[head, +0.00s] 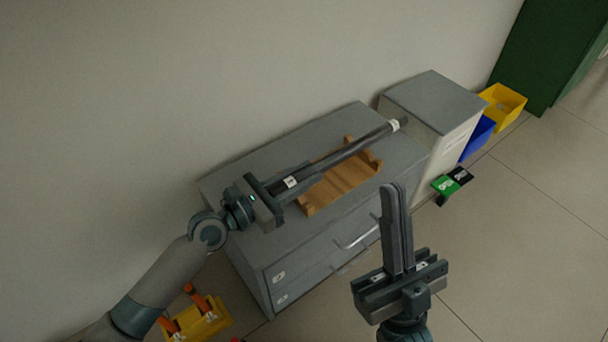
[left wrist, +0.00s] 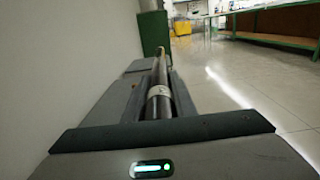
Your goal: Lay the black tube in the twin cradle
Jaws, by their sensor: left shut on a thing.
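The black tube (head: 352,150) is a long dark rod with a pale band near each end. My left gripper (head: 300,177) is shut on its near-left end, and the tube points up and to the right. The wooden twin cradle (head: 343,186) lies on the grey cabinet under the tube. The tube crosses over the cradle; I cannot tell whether it touches the supports. In the left wrist view, the tube (left wrist: 158,104) runs away between the fingers, and the cradle is hidden. My right gripper (head: 394,188) is shut and empty, fingers pointing up, in front of the cabinet.
The grey drawer cabinet (head: 240,185) stands against the wall. A taller grey box-shaped unit (head: 435,100) is at its right, near the tube's far end. Yellow (head: 503,105) and blue (head: 477,140) bins stand beyond it. A yellow caddy (head: 200,320) is on the floor at lower left.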

